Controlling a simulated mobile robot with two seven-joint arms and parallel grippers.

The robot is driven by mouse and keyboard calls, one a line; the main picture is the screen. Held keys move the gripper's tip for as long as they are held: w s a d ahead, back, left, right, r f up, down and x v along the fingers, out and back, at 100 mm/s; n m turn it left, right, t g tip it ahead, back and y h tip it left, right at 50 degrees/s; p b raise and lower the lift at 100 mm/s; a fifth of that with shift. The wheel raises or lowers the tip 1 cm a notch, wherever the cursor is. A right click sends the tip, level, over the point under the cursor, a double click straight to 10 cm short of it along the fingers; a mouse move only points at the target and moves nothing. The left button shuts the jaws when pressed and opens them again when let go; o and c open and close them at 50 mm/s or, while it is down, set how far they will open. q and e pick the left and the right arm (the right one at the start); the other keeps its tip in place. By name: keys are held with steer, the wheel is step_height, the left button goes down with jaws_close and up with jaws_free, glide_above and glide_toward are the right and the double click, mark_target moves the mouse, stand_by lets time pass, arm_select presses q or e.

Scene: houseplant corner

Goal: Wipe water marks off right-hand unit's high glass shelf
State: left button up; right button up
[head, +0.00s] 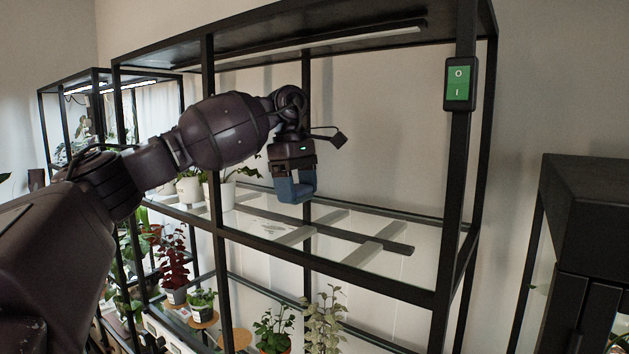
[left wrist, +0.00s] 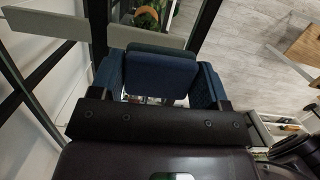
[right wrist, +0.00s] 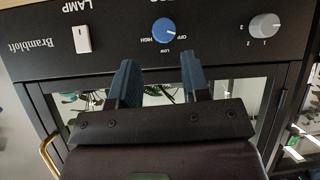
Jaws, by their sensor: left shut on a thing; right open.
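The right-hand unit's high glass shelf (head: 405,268) sits in a black metal frame. Whitish streaks (head: 268,228) show on its left part; I cannot tell marks from reflections. My left gripper (head: 294,190) hangs above the shelf's back middle part, blue fingers pointing down. In the left wrist view it is shut on a dark blue-green pad (left wrist: 155,72) between its blue fingers. I cannot tell whether the pad touches the glass. My right gripper (right wrist: 160,82) is open and empty in the right wrist view, in front of a black cabinet; it is out of the head view.
A black post with a green switch (head: 459,82) stands at the shelf's front right. Several plants (head: 325,322) fill the lower shelf. The cabinet's panel carries a blue knob (right wrist: 165,31) and a grey knob (right wrist: 264,26).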

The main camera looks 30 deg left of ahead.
mark_target(300, 235)
arm_select(q)
steer(key=shift+w+r, duration=0.1)
steer(key=shift+w, duration=0.3)
steer(key=shift+w+a, duration=0.1)
steer(key=shift+w, duration=0.05)
steer(key=shift+s+f, duration=0.25)
steer(key=shift+f, duration=0.2)
steer(key=shift+s+f, duration=0.15)
steer(key=shift+f, duration=2.3)
arm_select(e)
steer(key=shift+s+d+f, duration=0.1)
steer(key=shift+s+f, duration=0.15)
steer(key=shift+f, duration=0.1)
arm_select(q)
steer(key=shift+f+b, duration=0.45)
steer(key=shift+f, duration=0.5)
arm_select(e)
steer(key=shift+f, duration=0.4)
